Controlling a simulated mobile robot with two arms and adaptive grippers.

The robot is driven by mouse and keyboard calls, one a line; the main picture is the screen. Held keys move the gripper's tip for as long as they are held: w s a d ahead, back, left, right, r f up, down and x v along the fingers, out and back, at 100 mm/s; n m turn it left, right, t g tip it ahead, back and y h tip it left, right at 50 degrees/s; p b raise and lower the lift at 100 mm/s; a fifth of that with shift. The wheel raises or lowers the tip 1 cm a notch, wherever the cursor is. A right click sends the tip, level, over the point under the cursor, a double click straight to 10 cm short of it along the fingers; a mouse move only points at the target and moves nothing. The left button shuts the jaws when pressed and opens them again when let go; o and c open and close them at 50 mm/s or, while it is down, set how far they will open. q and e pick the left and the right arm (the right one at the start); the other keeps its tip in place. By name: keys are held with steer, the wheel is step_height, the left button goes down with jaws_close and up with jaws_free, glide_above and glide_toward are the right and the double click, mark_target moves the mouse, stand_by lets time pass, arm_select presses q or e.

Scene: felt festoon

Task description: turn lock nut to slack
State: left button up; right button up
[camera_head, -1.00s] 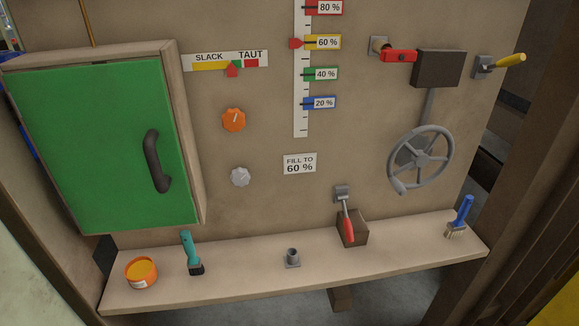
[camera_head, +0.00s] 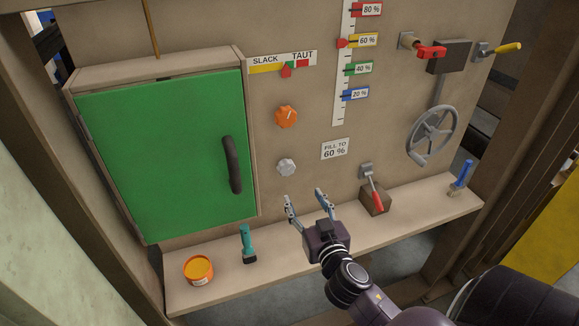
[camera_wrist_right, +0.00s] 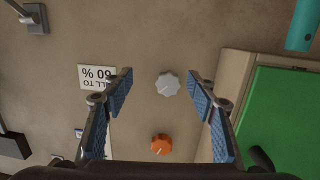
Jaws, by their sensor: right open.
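A lobed grey knob (camera_head: 286,167), which looks like the lock nut, sits on the panel below an orange knob (camera_head: 286,116). Above them is the SLACK–TAUT scale (camera_head: 265,66), its red pointer (camera_head: 287,71) near the green part between yellow and red. My right gripper (camera_head: 305,197) is open and empty, below and in front of the grey knob. In the right wrist view the grey knob (camera_wrist_right: 167,84) shows between the spread blue-padded fingers, apart from them. The orange knob (camera_wrist_right: 161,144) is lower there. My left gripper is not in view.
A green cabinet door (camera_head: 165,155) stands to the left. A red-handled lever (camera_head: 375,195) and a handwheel (camera_head: 431,135) are to the right.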

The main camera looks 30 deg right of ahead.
mark_target(287, 169)
steer(key=shift+n+t+y, duration=0.3)
steer(key=shift+t+y, duration=0.3)
steer(key=shift+t, duration=0.2)
steer(key=w+r, duration=0.1)
steer(key=w, duration=0.1)
steer(key=w+r+p, duration=0.1)
steer(key=w, duration=0.2)
steer(key=w+r+p, duration=0.1)
steer(key=w, duration=0.2)
steer(key=shift+d+r, duration=0.3)
steer(key=shift+r, duration=0.1)
steer(key=shift+w+d, duration=0.1)
steer(key=shift+w, duration=0.4)
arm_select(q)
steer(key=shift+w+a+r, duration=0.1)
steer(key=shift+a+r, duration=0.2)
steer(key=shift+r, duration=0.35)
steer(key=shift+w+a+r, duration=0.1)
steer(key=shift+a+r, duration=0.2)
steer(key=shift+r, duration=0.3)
arm_select(e)
steer(key=shift+f, duration=0.1)
steer(key=c, duration=1.2)
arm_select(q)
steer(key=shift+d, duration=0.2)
arm_select(e)
steer(key=shift+o, duration=0.2)
